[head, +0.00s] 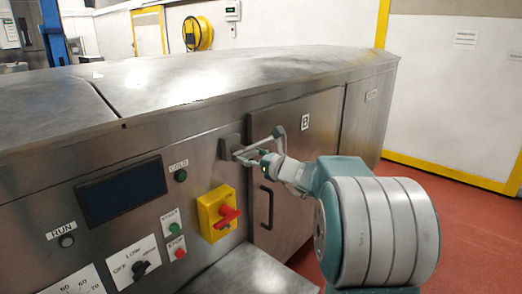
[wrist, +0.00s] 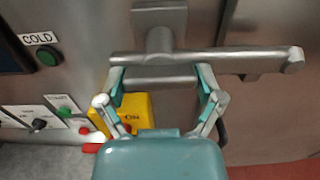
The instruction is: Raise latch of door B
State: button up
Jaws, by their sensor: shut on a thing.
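Door B (head: 292,190) is a grey metal panel with a "B" label (head: 305,122) near its upper right. Its latch (head: 257,144) is a grey bar at the door's upper left edge. In the wrist view the latch (wrist: 240,60) runs across the picture below a mounting plate (wrist: 160,20), its rounded free end at right. My gripper (head: 265,159) is at the latch. In the wrist view my gripper (wrist: 162,79) has a finger at each side of a short grey piece just below the long bar, and is shut on the latch. The exact contact is partly hidden.
A black door handle (head: 267,206) is below the latch. A yellow switch box with a red knob (head: 217,213) is to its left, with green and red buttons beyond. A metal ledge (head: 240,274) juts out below. Red floor (head: 450,215) is clear at right.

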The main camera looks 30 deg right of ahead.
jog(key=n, duration=0.4)
jog(key=shift+r, duration=0.15)
jog(key=shift+n, duration=1.9)
jog(key=n, duration=0.4)
jog(key=shift+w+r, duration=0.1)
jog(key=shift+r, duration=0.05)
jog(key=shift+n, duration=2.2)
jog(key=o, duration=0.8)
jog(key=shift+w, duration=0.1)
jog(key=shift+d, duration=0.1)
jog(key=shift+v, duration=2.6)
